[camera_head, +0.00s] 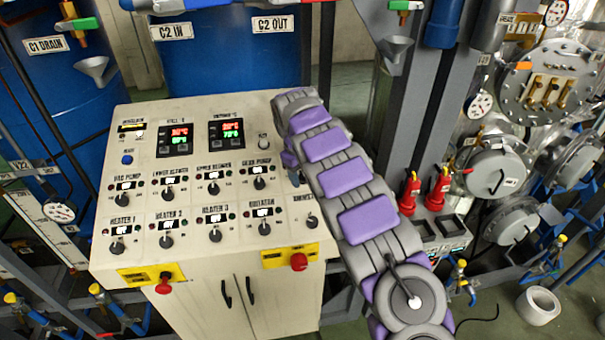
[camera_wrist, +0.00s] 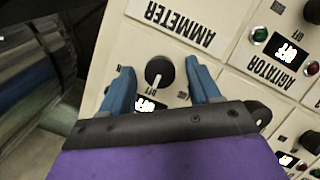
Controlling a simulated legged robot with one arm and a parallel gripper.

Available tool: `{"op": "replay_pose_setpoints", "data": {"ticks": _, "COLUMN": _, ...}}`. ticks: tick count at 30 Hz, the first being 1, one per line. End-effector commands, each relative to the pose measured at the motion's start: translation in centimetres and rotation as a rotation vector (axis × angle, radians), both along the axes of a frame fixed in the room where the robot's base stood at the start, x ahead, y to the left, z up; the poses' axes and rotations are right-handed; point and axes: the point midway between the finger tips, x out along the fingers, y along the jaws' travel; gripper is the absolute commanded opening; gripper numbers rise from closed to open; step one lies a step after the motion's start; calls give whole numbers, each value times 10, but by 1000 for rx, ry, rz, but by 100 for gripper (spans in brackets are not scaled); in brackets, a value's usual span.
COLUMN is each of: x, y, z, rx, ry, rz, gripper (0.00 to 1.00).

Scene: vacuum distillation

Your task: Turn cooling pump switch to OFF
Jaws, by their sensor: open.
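In the wrist view a black rotary knob (camera_wrist: 160,72) sits on the cream panel between the two blue fingers of my gripper (camera_wrist: 160,83). The fingers are open, one on each side of the knob, with gaps showing. A light mark on the knob points toward the lower edge of the picture, near small lettering and a lit display (camera_wrist: 145,103). The knob's name label is hidden, so I cannot read whether it says cooling pump. In the head view my gripper (camera_head: 294,177) is at the panel's right side, right of the gear pump knob (camera_head: 259,183), and hides that cell.
The AMMETER label (camera_wrist: 180,22) and AGITATOR cell (camera_wrist: 278,70) neighbour the knob. In the head view several other knobs fill the cream console (camera_head: 95,252). Red emergency buttons (camera_head: 299,262) stick out at its front edge. A grey post (camera_head: 432,110) stands right of my arm.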

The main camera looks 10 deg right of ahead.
Motion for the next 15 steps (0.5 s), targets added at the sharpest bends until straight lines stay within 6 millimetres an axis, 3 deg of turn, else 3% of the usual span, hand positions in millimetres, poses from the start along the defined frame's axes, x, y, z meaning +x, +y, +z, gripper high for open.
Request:
{"op": "replay_pose_setpoints", "data": {"ticks": 8, "x": 0, "y": 2, "z": 11, "rx": 0, "ry": -1, "rz": 1, "gripper": 62}}
{"op": "replay_pose_setpoints", "data": {"ticks": 15, "x": -2, "y": 9, "z": 52, "rx": 1, "ry": -5, "rz": 2, "gripper": 62}}
